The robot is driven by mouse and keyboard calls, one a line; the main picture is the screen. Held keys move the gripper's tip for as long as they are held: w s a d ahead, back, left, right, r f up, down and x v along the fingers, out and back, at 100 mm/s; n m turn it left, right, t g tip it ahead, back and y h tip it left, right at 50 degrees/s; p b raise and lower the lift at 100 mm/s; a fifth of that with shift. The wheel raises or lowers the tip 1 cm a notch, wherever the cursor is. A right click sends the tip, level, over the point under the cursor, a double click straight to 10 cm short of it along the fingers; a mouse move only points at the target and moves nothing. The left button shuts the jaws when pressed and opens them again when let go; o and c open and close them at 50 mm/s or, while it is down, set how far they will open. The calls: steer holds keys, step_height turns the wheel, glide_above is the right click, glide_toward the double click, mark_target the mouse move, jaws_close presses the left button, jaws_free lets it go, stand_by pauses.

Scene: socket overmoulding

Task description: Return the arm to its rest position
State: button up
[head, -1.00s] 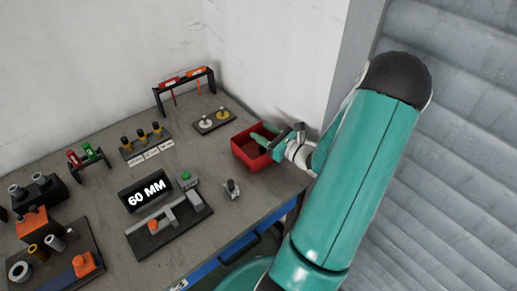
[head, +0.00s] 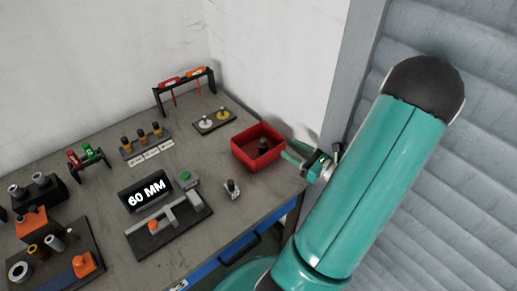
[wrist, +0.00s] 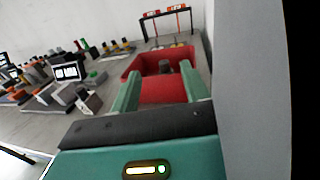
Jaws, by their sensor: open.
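My gripper (head: 297,157) is off the right edge of the red bin, above the bench's right end in the head view. In the wrist view its two green fingers (wrist: 158,92) are spread apart with nothing between them that they hold. The red bin (head: 270,160) lies ahead of the fingers. A dark cylindrical part (head: 263,146) stands inside the bin and also shows in the wrist view (wrist: 164,67). My teal arm fills the right side of the head view.
The grey bench (head: 225,225) holds a "60 MM" display (head: 146,193), a gauge fixture (head: 170,228), a small grey part (head: 232,189) and several racks. White walls stand behind. A grey wall surface is close on the right in the wrist view (wrist: 247,90).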

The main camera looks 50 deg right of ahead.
steer(key=shift+s, duration=0.8)
steer(key=w+a+r+n+g+y, duration=0.2)
steer(key=a+n+g, duration=0.35)
steer(key=a, duration=0.25)
steer(key=w+a+r+n+g+y, duration=0.2)
steer(key=a+r+n+g+y, duration=0.15)
steer(key=a+n, duration=0.4)
steer(key=w+a+r+n+g+y, duration=0.2)
steer(key=a+n+g, duration=0.35)
steer(key=a, duration=0.35)
steer(key=s+a+r+n+t+h, duration=0.2)
steer(key=a+r+n+h, duration=0.7)
steer(key=n, duration=0.7)
step_height(320, 180, up, 2)
steer(key=shift+s+a, duration=0.5)
steer(key=shift+s, duration=0.05)
